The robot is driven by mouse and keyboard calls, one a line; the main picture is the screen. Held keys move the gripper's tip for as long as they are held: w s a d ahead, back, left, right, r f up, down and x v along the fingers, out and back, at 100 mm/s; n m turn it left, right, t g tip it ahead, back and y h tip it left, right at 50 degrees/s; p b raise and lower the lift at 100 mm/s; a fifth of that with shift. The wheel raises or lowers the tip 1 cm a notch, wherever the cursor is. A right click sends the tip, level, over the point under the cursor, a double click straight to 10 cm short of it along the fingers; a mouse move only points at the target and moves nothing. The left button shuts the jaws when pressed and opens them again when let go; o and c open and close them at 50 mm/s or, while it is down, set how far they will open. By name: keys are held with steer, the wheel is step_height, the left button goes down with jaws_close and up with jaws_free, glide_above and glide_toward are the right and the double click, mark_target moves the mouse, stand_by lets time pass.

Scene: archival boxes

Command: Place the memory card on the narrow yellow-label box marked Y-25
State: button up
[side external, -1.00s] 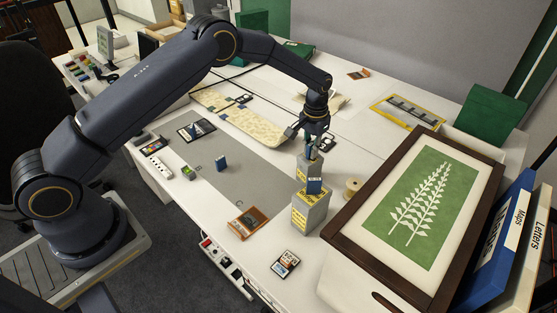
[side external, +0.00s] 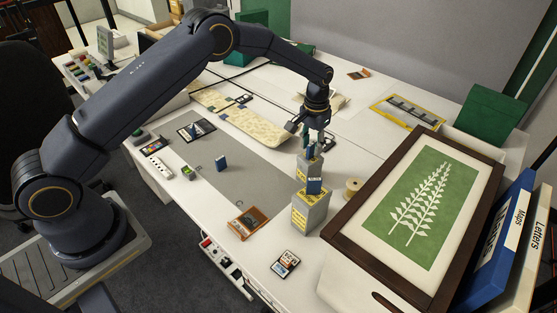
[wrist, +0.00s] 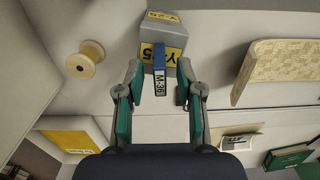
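Two grey boxes with yellow labels stand near the table's right side. The nearer box (side external: 311,213) has a blue piece with a white label (side external: 314,186) on it. The farther one (side external: 301,171) is under my gripper (side external: 308,140). In the wrist view a grey box marked Y-25 (wrist: 171,54) shows at the top centre. A narrow blue memory card (wrist: 159,72) with a white label overlaps it. My gripper (wrist: 160,82) is open, its teal fingers on either side of the card with visible gaps. I cannot tell exactly how the card meets the box.
A wooden spool (side external: 353,187) stands right of the boxes. A framed green leaf picture (side external: 420,205) fills the right side. A small blue piece (side external: 221,163) stands on the grey mat (side external: 255,175). An orange packet (side external: 248,221) and a card (side external: 285,263) lie at the front.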

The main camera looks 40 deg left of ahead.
step_height(320, 180, up, 13)
steer(key=s+a+r+t, duration=0.3)
steer(key=s+a+r, duration=0.1)
steer(key=s+r, duration=1)
steer(key=s+a+t, duration=0.2)
steer(key=s+a, duration=0.1)
steer(key=s, duration=1.8)
steer(key=shift+t, duration=0.3)
